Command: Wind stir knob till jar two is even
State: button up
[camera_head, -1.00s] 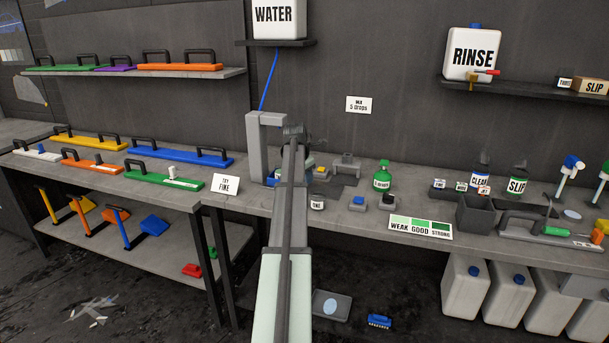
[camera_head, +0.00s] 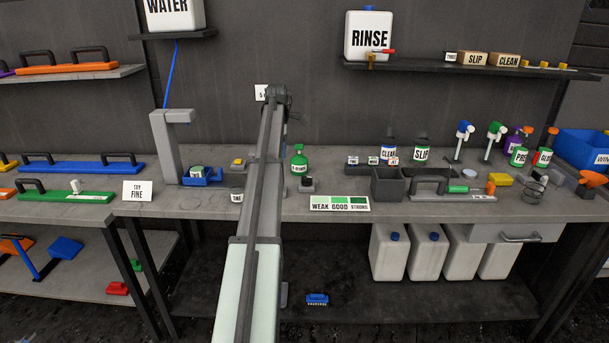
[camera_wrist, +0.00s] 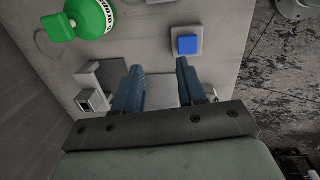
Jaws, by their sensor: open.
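My gripper (camera_wrist: 159,66) is open in the wrist view, its two blue-grey fingers over the grey bench. A grey bracket (camera_wrist: 103,76) with a small metal block (camera_wrist: 91,100) lies just left of the fingers; I cannot tell whether the block is the stir knob. A pale grey piece (camera_wrist: 160,92) shows between the fingers, partly hidden. No jar marked two can be made out. In the head view a jar (camera_head: 198,171) sits in a blue holder (camera_head: 203,181) under a grey stand (camera_head: 172,140). My arm hides my fingertips there.
A green bottle (camera_wrist: 92,18) and a blue button on a grey base (camera_wrist: 187,45) are close to my gripper. A WEAK GOOD STRONG card (camera_head: 340,203) lies at the bench front.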

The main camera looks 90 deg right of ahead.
aim_at(307, 177)
jog(key=s+r+m+y, duration=0.1)
jog(key=s+r+m, duration=0.25)
jog(key=s, duration=0.55)
jog(key=f, duration=1.4)
jog(key=shift+d+f, duration=0.25)
jog(key=shift+d, duration=0.05)
jog(key=shift+c, duration=0.4)
grip_shut()
